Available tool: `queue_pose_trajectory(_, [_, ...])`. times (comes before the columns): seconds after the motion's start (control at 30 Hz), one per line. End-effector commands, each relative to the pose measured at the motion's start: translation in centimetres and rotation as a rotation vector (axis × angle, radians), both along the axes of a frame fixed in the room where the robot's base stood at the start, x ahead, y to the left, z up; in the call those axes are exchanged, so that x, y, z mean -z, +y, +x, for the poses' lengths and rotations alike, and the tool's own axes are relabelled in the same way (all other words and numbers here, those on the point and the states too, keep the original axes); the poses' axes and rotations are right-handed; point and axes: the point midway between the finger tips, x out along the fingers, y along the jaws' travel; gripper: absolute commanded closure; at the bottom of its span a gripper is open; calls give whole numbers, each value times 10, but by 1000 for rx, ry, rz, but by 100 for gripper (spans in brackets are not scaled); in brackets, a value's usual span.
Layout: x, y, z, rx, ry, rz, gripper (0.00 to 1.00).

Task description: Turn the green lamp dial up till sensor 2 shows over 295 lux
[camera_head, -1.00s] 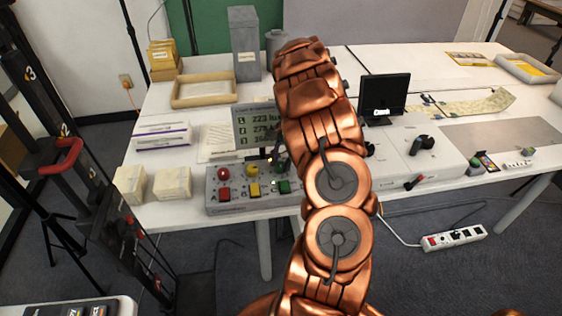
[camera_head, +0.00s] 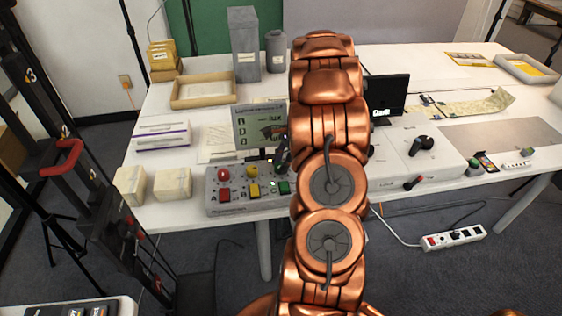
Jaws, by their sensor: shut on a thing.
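The control box (camera_head: 225,207) stands at the table's front edge. It bears a red dial (camera_head: 223,173) over A, a yellow dial (camera_head: 251,171) over B, and red, yellow and green buttons. The green lamp dial over C is hidden behind my gripper (camera_head: 281,160), which is shut at that spot, apparently on the dial. The fingers are small and dark here, partly covered by my arm. The lux display (camera_head: 244,112) behind the box shows rows 1, 2 and 3.
Two pale boxes (camera_head: 172,184) sit left of the control box. A white unit with a black knob (camera_head: 421,145) and a dark small screen (camera_head: 388,100) stand to the right. A tray (camera_head: 204,90) and a grey box (camera_head: 244,45) are farther back.

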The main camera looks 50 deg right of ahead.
Motion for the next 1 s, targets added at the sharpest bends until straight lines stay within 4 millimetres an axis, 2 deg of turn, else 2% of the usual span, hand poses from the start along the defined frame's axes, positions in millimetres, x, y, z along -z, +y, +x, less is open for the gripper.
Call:
queue_pose_trajectory(0.4, [-1, 1, -1, 181, -1, 2, 98])
queue_pose_trajectory(0.9, [0, -1, -1, 201, -1, -1, 98])
queue_pose_trajectory(0.93, [0, -1, -1, 201, -1, -1, 61])
queue_pose_trajectory(1.0, [0, 0, -1, 201, -1, -1, 54])
